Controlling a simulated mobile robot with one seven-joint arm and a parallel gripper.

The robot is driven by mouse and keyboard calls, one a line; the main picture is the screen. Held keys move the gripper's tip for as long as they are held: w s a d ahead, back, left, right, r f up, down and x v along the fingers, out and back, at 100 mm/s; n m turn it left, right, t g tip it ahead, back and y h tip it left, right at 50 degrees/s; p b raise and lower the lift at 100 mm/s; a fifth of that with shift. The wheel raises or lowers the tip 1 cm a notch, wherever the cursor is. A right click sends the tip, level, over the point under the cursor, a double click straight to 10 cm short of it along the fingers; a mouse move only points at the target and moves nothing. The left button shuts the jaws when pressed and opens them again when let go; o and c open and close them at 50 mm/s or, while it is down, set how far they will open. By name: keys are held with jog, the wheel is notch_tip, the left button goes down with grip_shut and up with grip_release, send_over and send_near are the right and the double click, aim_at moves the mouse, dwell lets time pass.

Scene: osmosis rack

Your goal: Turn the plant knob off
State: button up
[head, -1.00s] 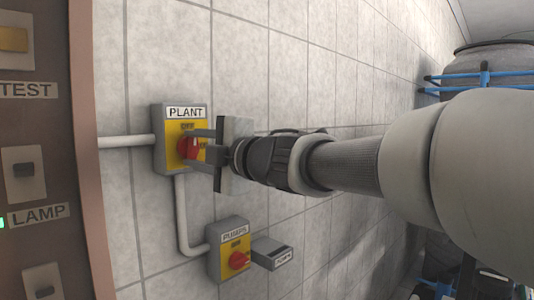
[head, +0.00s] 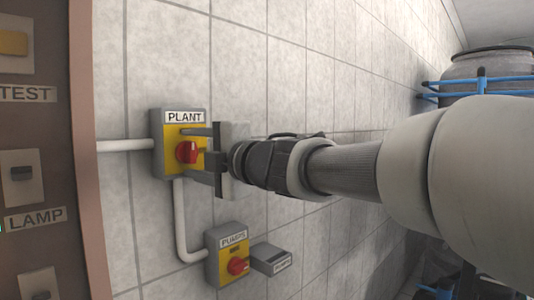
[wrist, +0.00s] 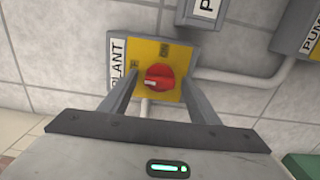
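The plant knob (head: 187,152) is a red rotary knob on a yellow plate in a grey box labelled PLANT (head: 184,117), fixed to the tiled wall. My gripper (head: 200,154) is at the box with its two fingers apart, one above and one below the knob in the head view. In the wrist view the red knob (wrist: 158,77) lies between the open fingers (wrist: 158,92), with a gap on both sides. A pale mark shows on the knob's left side there. I cannot tell how deep the fingertips reach beside the knob.
A PUMPS switch box (head: 227,268) with a red knob sits below, with a small grey box (head: 272,259) beside it. A conduit (head: 182,225) joins the boxes. A brown panel (head: 84,200) with TEST and LAMP switches stands at left.

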jog(key=v, duration=1.7)
jog(key=shift+d+p, duration=0.25)
jog(key=shift+p, duration=0.1)
jog(key=shift+s, duration=0.1)
